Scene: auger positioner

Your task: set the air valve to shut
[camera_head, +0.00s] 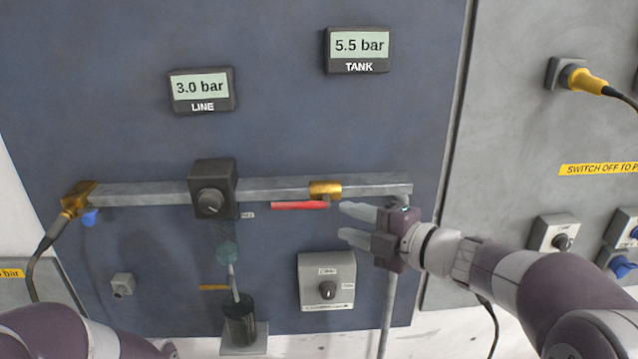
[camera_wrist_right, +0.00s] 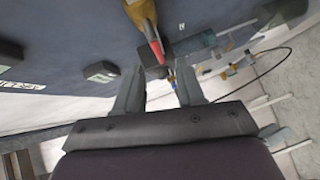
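The air valve is a brass body (camera_head: 325,189) on the grey horizontal pipe, with a red lever (camera_head: 300,205) that lies along the pipe and points left. In the right wrist view its brass body (camera_wrist_right: 138,10) and red lever (camera_wrist_right: 153,40) show ahead of the fingers. My right gripper (camera_head: 347,222) is open and empty, just below and right of the lever, apart from it; its two fingers also show in the wrist view (camera_wrist_right: 160,78). My left arm shows at the lower left; its hand is mostly cut off by the bottom edge.
A LINE display (camera_head: 202,90) reads 3.0 bar and a TANK display (camera_head: 359,50) reads 5.5 bar. A black knob block (camera_head: 213,189) sits on the pipe to the left. A grey switch box (camera_head: 327,280) is below the valve.

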